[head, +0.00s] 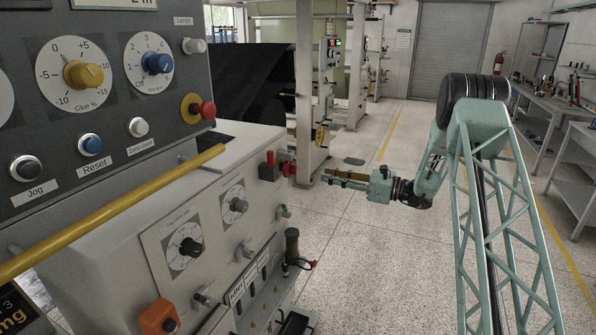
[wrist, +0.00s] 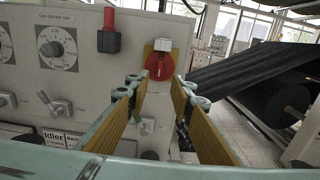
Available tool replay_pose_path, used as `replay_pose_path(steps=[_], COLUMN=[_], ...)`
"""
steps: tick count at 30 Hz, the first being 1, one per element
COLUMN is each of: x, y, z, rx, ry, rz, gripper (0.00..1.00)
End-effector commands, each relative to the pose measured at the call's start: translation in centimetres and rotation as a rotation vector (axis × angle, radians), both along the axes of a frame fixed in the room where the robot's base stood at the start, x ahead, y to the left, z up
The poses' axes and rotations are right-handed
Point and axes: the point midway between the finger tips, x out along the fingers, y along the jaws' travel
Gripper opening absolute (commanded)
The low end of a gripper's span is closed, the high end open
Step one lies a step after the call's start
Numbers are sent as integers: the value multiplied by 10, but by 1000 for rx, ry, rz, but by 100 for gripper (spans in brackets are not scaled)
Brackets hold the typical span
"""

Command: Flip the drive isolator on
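The drive isolator appears to be the red rotary switch (wrist: 159,67) on a yellow plate (wrist: 148,54) at the machine's panel edge. A small pale block sits above it, and its handle position is unclear. In the head view the red switch (head: 288,170) shows side-on at the cabinet's right edge. My gripper (head: 327,179) is to the right of it, apart from it, pointing at the panel. In the wrist view my gripper (wrist: 160,92) is open and empty, its two yellow-brown fingers spread on either side below the red switch.
A red lever on a black box (wrist: 108,42) stands just left of the switch. A toggle (wrist: 56,104) and a dial (wrist: 51,47) are further left. A dark material web (wrist: 255,68) lies to the right. The floor (head: 350,230) around my arm is clear.

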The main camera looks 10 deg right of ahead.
Motion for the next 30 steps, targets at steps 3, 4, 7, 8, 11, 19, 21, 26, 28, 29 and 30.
replay_pose_path(steps=[3,4,7,8,11,19,21,26,28,29,30], x=[4,5,11,13,19,40,45,57,61,63,66], y=[6,8,16,19,29,58,65,82,90,92,95], z=[0,0,0,0,-1,-1,-1,-1,-1,-1,-1], rx=[-1,-1,-1,-1,-2,-1,-1,-1,-1,-1,-1], ry=[-1,-1,-1,-1,-1,-1,-1,-1,-1,-1,-1], rz=[1,1,1,1,2,2,1,2,2,2,1], gripper=[22,22,22,22,22,22,22,22,22,22,22])
